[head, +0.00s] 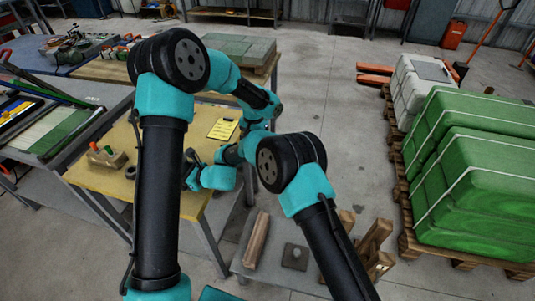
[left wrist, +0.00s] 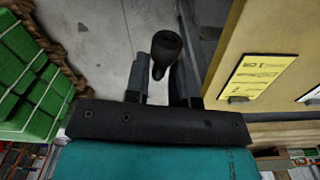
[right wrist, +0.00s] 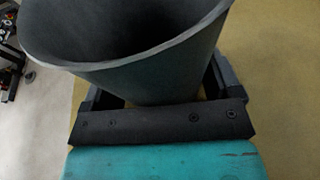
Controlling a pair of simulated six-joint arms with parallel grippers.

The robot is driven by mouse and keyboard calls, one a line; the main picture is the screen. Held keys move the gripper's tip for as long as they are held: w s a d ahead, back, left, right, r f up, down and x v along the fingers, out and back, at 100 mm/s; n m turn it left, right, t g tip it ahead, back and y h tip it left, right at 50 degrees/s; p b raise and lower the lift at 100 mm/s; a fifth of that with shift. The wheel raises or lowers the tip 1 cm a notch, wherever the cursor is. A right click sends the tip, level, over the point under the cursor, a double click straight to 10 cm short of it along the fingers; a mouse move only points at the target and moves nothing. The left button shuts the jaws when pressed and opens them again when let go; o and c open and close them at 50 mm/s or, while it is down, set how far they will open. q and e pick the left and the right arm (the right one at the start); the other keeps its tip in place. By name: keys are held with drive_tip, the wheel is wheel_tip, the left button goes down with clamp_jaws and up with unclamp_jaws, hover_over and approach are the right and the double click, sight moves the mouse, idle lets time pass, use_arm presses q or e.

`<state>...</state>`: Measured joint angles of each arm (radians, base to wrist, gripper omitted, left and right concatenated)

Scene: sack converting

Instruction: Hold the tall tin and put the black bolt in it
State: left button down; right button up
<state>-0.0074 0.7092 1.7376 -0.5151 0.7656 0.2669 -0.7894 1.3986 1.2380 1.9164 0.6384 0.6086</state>
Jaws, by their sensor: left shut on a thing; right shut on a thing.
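In the left wrist view my left gripper (left wrist: 160,78) is shut on the black bolt (left wrist: 166,46), whose rounded, wider end points away from the palm. In the right wrist view my right gripper (right wrist: 160,88) is shut on the tall tin (right wrist: 135,80), a dark grey, open-topped vessel. Its wide rim faces up and its inside looks empty where visible; the bottom is hidden. The bolt does not show in the right wrist view. In the head view my arms hide the tin and bolt, and the fingers cannot be made out clearly.
The yellow-topped table (head: 95,177) carries a yellow sheet (head: 222,129), a dark ring (head: 130,172) and a small block with coloured pegs (head: 106,157). Green bales (head: 470,170) stand on pallets at right.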

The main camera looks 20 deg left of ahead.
use_arm(q)
drive_tip(key=s+a+r, duration=0.5)
drive_tip(key=s+a, duration=0.4)
drive_tip(key=a, duration=0.1)
drive_tip(key=s+a+r+n, duration=0.1)
drive_tip(key=s+a+r, duration=0.5)
drive_tip(key=s+a, duration=0.4)
drive_tip(key=shift+s+a, duration=0.2)
drive_tip(key=shift+a, duration=0.35)
drive_tip(key=shift+f, duration=1.9)
drive_tip(key=shift+f, duration=1.5)
drive_tip(key=c, duration=1.2)
unclamp_jaws()
